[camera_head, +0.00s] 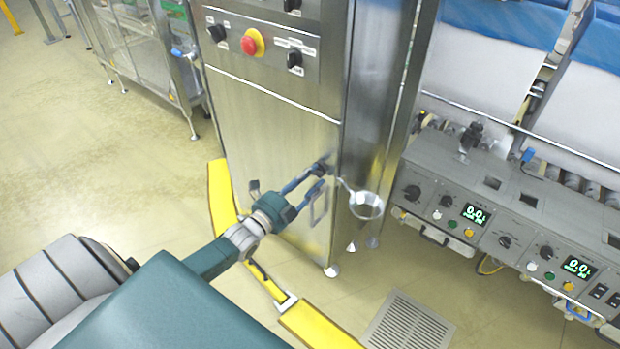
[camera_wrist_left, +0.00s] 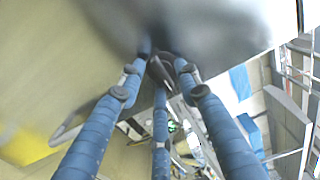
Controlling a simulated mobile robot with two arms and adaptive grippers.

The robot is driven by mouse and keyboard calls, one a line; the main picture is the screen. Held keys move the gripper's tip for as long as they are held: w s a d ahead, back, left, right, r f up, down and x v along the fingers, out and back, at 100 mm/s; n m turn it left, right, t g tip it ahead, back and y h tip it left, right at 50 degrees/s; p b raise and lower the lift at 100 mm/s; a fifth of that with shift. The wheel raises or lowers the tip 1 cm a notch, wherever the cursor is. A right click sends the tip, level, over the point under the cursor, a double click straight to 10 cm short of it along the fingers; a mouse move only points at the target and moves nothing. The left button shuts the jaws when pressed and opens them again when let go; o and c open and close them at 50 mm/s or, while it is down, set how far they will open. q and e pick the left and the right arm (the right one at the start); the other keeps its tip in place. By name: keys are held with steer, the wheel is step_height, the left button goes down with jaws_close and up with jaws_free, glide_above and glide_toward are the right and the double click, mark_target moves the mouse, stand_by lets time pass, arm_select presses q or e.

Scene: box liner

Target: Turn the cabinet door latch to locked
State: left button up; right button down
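The cabinet (camera_head: 275,125) is a tall steel box with a front door. The dark door latch (camera_head: 327,163) is near the door's right edge; my left fingertips partly cover it. My left gripper (camera_head: 318,177) has its blue fingers at the latch. In the left wrist view the fingers (camera_wrist_left: 162,68) reach towards the door, with a dark part that looks like the latch (camera_wrist_left: 157,72) among their tips. I cannot tell whether they grip it, and the latch's angle is unclear. My right gripper is not in view.
A control console (camera_head: 520,215) is at the right. A yellow floor-level barrier (camera_head: 222,200) runs before the cabinet.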

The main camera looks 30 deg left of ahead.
arm_select(q)
steer(key=shift+c, duration=0.2)
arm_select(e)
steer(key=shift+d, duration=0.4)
arm_select(q)
jaws_close()
steer(key=shift+n, duration=0.3)
steer(key=n, duration=0.3)
steer(key=shift+d+n+p, duration=0.1)
steer(key=shift+n+p, duration=0.2)
steer(key=shift+p, duration=0.05)
steer(key=n, duration=0.5)
steer(key=shift+d, duration=0.1)
steer(key=n, duration=0.5)
steer(key=shift+r+n+p, duration=0.1)
steer(key=shift+n+p, duration=0.2)
steer(key=shift+p, duration=0.1)
steer(key=shift+n, duration=1.6)
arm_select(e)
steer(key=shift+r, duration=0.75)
